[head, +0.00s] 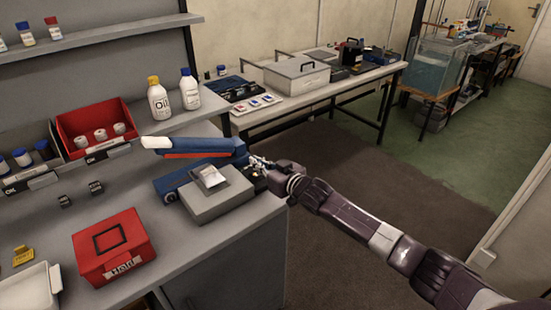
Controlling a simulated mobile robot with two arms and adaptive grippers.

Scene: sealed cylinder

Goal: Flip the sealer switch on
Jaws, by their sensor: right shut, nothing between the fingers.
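The sealer (196,147) stands near the right end of the grey workbench, with a blue raised arm and a red strip along its underside. Its blue base (173,184) lies below, partly hidden by a grey box with a clear packet on top (211,178). My right gripper (259,163) is shut and empty at the sealer's right end, by the bench edge. The switch itself is too small to make out, and I cannot tell whether the fingers touch it. My left gripper is not in view.
A red box (113,246) sits on the bench's front part. A red bin (93,131) with several small cylinders and two bottles (158,99) stand behind. A second table (310,92) with cases is at the back. The floor right of the bench is clear.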

